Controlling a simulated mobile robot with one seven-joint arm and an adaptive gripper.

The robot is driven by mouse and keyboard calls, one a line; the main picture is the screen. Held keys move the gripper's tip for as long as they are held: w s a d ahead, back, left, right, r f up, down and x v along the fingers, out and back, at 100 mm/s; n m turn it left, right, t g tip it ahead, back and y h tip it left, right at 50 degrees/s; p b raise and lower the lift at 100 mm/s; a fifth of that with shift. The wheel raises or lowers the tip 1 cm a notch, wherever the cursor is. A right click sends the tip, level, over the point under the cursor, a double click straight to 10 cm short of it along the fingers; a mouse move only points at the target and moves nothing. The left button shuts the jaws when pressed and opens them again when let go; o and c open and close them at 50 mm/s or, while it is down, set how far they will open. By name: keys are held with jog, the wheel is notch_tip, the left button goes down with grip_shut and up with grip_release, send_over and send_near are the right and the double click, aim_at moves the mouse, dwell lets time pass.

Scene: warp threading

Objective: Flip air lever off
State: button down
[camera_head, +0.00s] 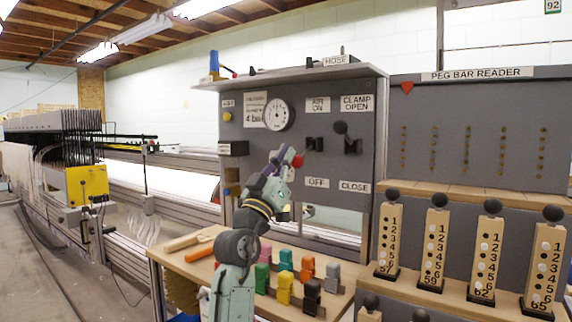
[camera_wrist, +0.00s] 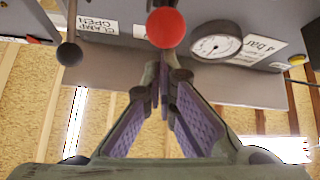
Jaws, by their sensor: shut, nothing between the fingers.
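The air lever's red ball knob (camera_head: 298,161) is in front of the grey panel, slightly below and left of its black mount (camera_head: 314,144). The mount sits between the AIR ON label (camera_head: 318,105) and the OFF label (camera_head: 316,182). In the wrist view the red knob (camera_wrist: 166,28) is just beyond the fingertips. My gripper (camera_head: 284,164) is beside the knob at its left in the head view. Its fingers (camera_wrist: 164,72) are shut and empty, pointing at the knob. I cannot tell whether they touch it. The lever's shaft is mostly hidden.
The clamp lever's black knob (camera_head: 340,127) is close by at right; it also shows in the wrist view (camera_wrist: 69,54). A pressure gauge (camera_head: 278,115) is at upper left. Below, colored blocks (camera_head: 284,287) stand on the wooden bench (camera_head: 195,253). Numbered pegs (camera_head: 435,247) stand at right.

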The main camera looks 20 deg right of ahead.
jog(key=shift+w+d+f+b, duration=0.1)
jog(key=shift+d+f+b, duration=0.1)
jog(key=shift+f+b, duration=0.65)
